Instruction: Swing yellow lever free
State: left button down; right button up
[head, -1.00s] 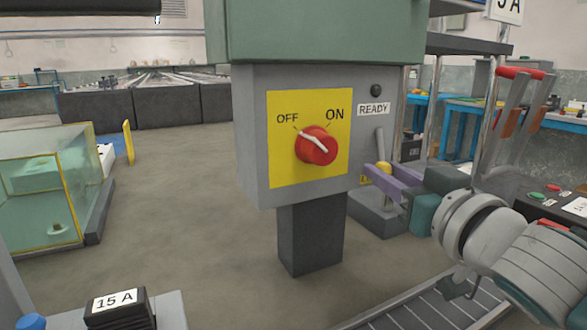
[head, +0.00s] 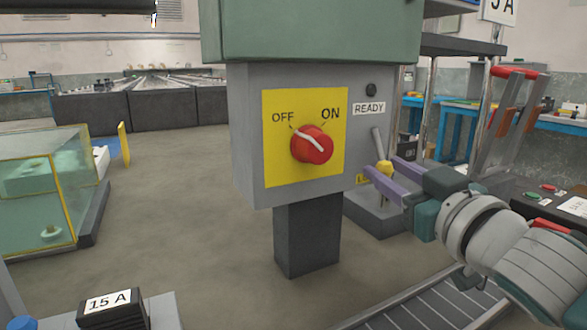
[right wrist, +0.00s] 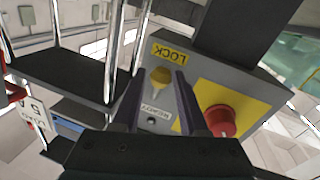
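The lever's yellow knob (head: 384,167) is at the lower right of the grey switch box, at the end of a grey rod (head: 378,141). My right gripper (head: 381,166) reaches in from the right with its two purple fingers spread around the knob. In the right wrist view the yellow knob (right wrist: 160,77) shows between the open fingertips (right wrist: 159,78), with gaps on both sides, beside a yellow LOCK label (right wrist: 171,53). It does not look clamped. My left gripper is not in view.
The grey box (head: 242,150) carries a red rotary knob (head: 311,144) on a yellow OFF/ON plate and a READY label (head: 368,108). A ribbed conveyor (head: 430,310) runs below my right arm. A glass case (head: 35,200) stands left; the floor between is clear.

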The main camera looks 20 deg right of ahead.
jog(key=shift+o, duration=1.4)
pick_arm(q)
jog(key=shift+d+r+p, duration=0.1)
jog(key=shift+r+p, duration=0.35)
jog(key=shift+p, duration=0.05)
pick_arm(e)
jog(key=s+a, duration=0.1)
jog(key=s, duration=0.9)
jog(key=shift+f, duration=0.2)
